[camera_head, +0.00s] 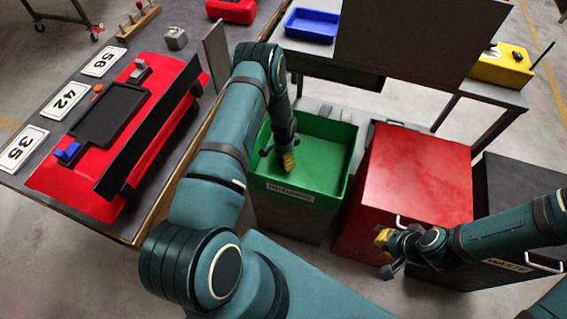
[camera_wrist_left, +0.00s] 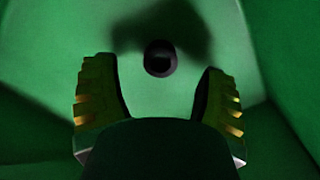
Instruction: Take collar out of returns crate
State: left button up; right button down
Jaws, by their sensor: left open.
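The green returns crate (camera_head: 345,160) stands in the middle of the head view, open at the top, with a white label on its front. My left gripper (camera_head: 289,163) reaches down into it. In the left wrist view its two yellow-padded fingers (camera_wrist_left: 160,105) are apart with nothing between the tips. The collar (camera_wrist_left: 160,58), a small dark ring with a hole, lies on the green floor just beyond the fingertips, roughly centred between them. In the head view I cannot make out the collar. My right gripper (camera_head: 382,238) hangs in front of the red cabinet, and its finger gap is unclear.
The crate walls surround my left gripper closely. A red cabinet (camera_head: 420,170) and a dark waste bin (camera_head: 520,190) stand to the right. A workbench with a red kart bodywork piece (camera_head: 60,185) and number plates (camera_head: 62,101) is at the left. A blue tray (camera_head: 312,25) sits behind.

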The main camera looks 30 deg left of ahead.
pick_arm(q)
notch_tip(320, 180, down, 3)
jog(key=shift+r, duration=0.1)
grip_shut()
jog(key=shift+r, duration=0.1)
dwell(0.3)
